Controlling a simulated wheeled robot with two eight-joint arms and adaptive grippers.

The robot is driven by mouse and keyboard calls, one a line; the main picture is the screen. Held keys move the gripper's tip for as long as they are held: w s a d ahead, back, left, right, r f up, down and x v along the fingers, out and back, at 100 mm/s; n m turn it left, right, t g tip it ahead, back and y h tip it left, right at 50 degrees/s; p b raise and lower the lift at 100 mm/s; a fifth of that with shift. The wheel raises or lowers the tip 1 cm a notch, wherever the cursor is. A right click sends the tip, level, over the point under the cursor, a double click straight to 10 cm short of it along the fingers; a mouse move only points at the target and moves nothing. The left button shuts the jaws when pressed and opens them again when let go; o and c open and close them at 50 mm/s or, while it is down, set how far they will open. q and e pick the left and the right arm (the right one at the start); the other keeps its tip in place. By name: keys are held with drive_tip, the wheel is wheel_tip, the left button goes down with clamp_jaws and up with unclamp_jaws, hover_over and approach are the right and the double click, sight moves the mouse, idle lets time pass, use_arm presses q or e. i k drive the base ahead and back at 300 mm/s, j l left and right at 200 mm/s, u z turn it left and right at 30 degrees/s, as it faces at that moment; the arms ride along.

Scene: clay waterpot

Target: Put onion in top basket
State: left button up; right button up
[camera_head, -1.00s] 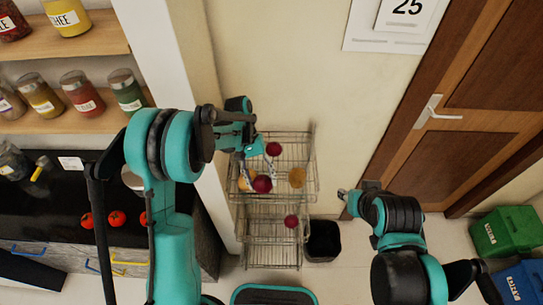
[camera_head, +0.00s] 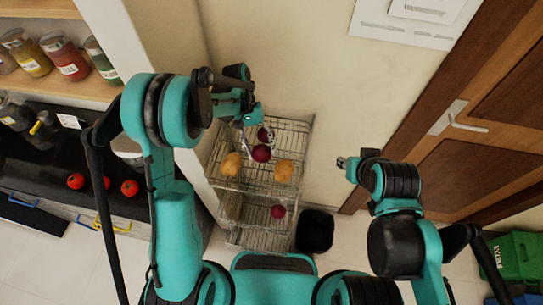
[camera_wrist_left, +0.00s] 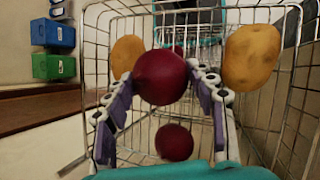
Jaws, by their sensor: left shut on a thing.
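My left gripper (camera_head: 257,143) reaches over the top basket (camera_head: 297,124) of the wire rack. It is shut on a dark red onion (camera_head: 261,153), which also shows between the fingertips in the left wrist view (camera_wrist_left: 160,77). A second red onion (camera_head: 265,134) is in the top basket, nearer the wall; the left wrist view shows it below the held one (camera_wrist_left: 175,142). A third onion (camera_head: 278,211) is in the lower basket. My right gripper (camera_head: 345,163) is to the right of the rack, away from it; its jaws are too small to read.
Two potatoes, left (camera_head: 230,164) and right (camera_head: 284,171), lie in the top basket. A black bin (camera_head: 315,231) stands right of the rack. Several tomatoes (camera_head: 130,188) lie on the dark counter at left. A door (camera_head: 470,140) and green crate (camera_head: 520,254) are at right.

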sight(239, 135)
drive_tip(key=l, duration=1.35)
drive_tip(key=k+l+u, duration=0.1)
drive_tip(key=l+u, duration=0.15)
drive_tip(key=l, duration=0.25)
drive_tip(key=k+l+u, duration=0.1)
drive_tip(key=l+u, duration=0.15)
drive_tip(key=l, duration=0.3)
